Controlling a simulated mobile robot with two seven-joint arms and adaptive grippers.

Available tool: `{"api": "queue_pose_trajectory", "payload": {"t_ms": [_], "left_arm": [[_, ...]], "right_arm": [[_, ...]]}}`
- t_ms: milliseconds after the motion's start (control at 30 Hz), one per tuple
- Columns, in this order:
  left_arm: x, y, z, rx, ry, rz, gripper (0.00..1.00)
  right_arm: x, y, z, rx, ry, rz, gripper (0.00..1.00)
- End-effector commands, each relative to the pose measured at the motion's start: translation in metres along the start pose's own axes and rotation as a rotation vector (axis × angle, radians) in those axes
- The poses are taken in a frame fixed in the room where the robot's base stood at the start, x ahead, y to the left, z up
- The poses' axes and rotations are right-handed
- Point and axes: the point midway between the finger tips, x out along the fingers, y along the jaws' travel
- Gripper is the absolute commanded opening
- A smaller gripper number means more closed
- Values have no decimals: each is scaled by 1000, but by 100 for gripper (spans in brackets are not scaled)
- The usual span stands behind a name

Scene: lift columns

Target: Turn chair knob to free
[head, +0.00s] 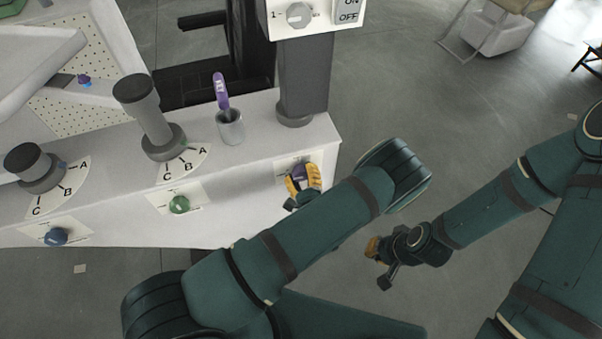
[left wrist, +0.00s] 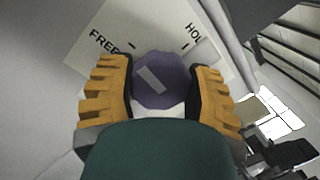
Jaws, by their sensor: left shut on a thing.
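A purple knob (left wrist: 152,92) with a pale bar on its face sits on a white plate (left wrist: 84,60) printed "FREE" at the left and "HOL...", cut off, at the right. The bar slants from upper left to lower right. In the head view the purple knob (head: 298,171) is on the bench front, at its right end. My left gripper (left wrist: 162,92) has its yellow fingers on either side of the knob, shut on it; it also shows in the head view (head: 303,184). My right gripper (head: 379,264) hangs apart from the bench, its opening unclear.
The white bench (head: 255,120) carries two dark columns with A-B-C dials, a cup (head: 230,127) with a purple-handled tool, and a post with an ON/OFF panel (head: 305,17). A green knob (head: 179,204) and blue knob (head: 56,237) are further left.

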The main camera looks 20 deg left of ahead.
Motion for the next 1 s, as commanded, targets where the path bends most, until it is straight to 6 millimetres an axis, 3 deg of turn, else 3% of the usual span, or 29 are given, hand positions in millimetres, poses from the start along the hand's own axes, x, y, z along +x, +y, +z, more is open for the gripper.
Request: {"api": "queue_pose_trajectory", "payload": {"t_ms": [300,800,833,900,1000], "left_arm": [[1,-1,1,-108,-13,7,18],[1,-1,1,-126,-15,8,18],[1,-1,1,-126,-15,8,59],[1,-1,1,-126,-15,9,84],[1,0,1,-125,-14,9,88]], "right_arm": [[1,0,0,0,1,0,0],[1,0,0,0,1,0,0],[1,0,0,0,1,0,0],[1,0,0,0,1,0,0],[1,0,0,0,1,0,0]]}}
